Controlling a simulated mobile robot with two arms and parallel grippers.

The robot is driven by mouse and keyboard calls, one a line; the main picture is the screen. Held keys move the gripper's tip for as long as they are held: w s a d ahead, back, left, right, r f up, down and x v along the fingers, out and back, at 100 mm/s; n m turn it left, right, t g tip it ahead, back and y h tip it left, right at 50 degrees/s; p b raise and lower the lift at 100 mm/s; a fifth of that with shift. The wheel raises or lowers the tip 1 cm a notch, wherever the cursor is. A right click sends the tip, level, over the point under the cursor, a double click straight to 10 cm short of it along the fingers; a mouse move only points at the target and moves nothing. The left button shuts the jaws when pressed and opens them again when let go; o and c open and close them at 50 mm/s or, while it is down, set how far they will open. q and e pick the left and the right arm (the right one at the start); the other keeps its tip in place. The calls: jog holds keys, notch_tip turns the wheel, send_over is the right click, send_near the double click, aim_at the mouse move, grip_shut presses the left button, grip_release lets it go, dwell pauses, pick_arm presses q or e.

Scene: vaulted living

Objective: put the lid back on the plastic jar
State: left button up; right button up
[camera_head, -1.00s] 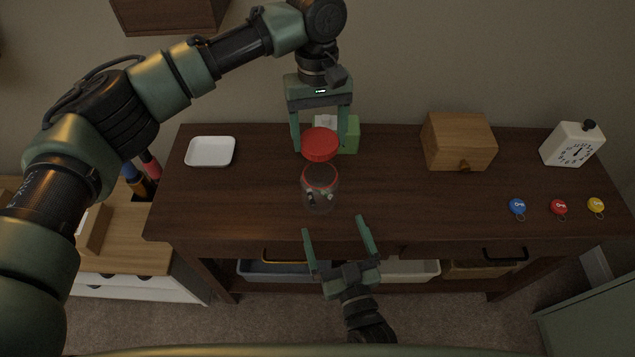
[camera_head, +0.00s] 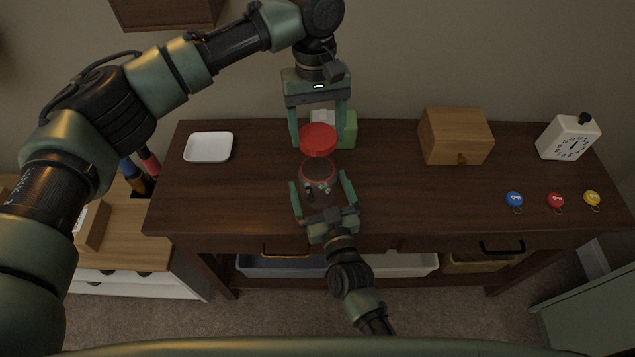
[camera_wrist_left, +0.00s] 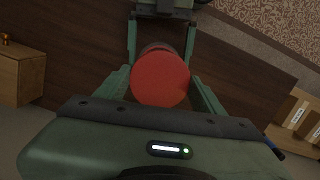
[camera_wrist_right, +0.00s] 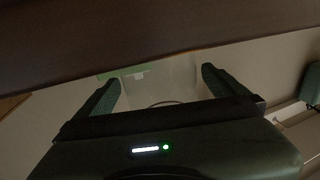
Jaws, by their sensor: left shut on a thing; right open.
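The clear plastic jar (camera_head: 317,184) stands on the dark wooden table, with small items inside and a reddish rim at its top. The red lid (camera_head: 318,139) is held by my left gripper (camera_head: 318,138), which points down with the lid between its fingertips, above and slightly behind the jar in the head view. The lid also shows in the left wrist view (camera_wrist_left: 160,79), covering most of the jar. My right gripper (camera_head: 324,196) is open, its fingers on either side of the jar. The jar shows faintly between the fingers in the right wrist view (camera_wrist_right: 160,85).
A green and white box (camera_head: 347,128) stands behind the lid. Several key tags, including a blue one (camera_head: 514,199), lie front right. The table between is clear.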

aim_at(318, 180)
jog(key=shift+w, duration=0.25)
jog(key=c, duration=2.1)
pick_arm(q)
jog(key=shift+s+f, duration=0.1)
jog(key=shift+f, duration=2.35)
jog(key=shift+f, duration=0.9)
jog(key=shift+f, duration=0.5)
